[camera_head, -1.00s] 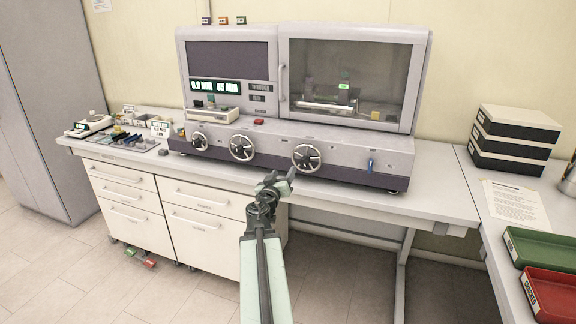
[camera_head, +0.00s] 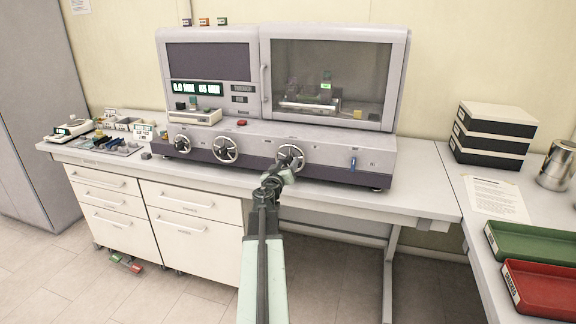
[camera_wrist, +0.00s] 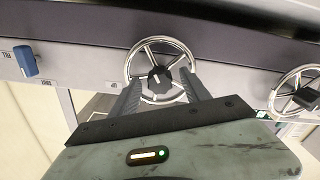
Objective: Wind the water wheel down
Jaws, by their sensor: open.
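Whether the fingers touch the rim is unclear.
A blue lever (camera_head: 353,163) is right of the wheel; it shows at the left in the wrist view (camera_wrist: 26,61). Small tools and a scale (camera_head: 72,130) lie at the bench's left. Black boxes (camera_head: 490,145) and green (camera_head: 535,250) and red (camera_head: 540,292) trays are right.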

